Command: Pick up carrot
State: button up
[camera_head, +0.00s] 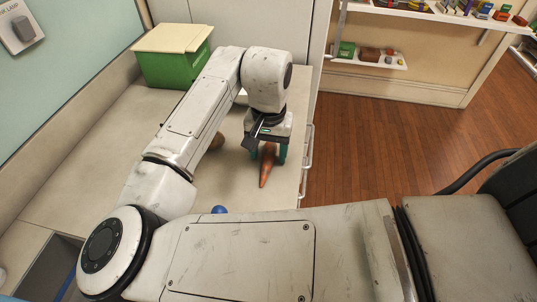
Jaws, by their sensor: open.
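The carrot (265,171) is orange-brown and lies on the counter near its right edge, with its tapered end toward the bottom of the picture. My gripper (268,154) is open at the carrot's far, thick end. Its green fingers show on either side of that end. The carrot's far end is partly hidden by the gripper. I cannot tell whether the fingers touch the carrot.
A brown round object (217,141) lies left of the gripper, partly behind my arm. A blue ball-like object (219,210) shows at my arm's edge. A green box (172,68) with a cream lid stands at the back. Shelves (368,60) hold small items, upper right.

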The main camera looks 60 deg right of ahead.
jog(key=c, duration=1.1)
jog(key=shift+r, duration=0.15)
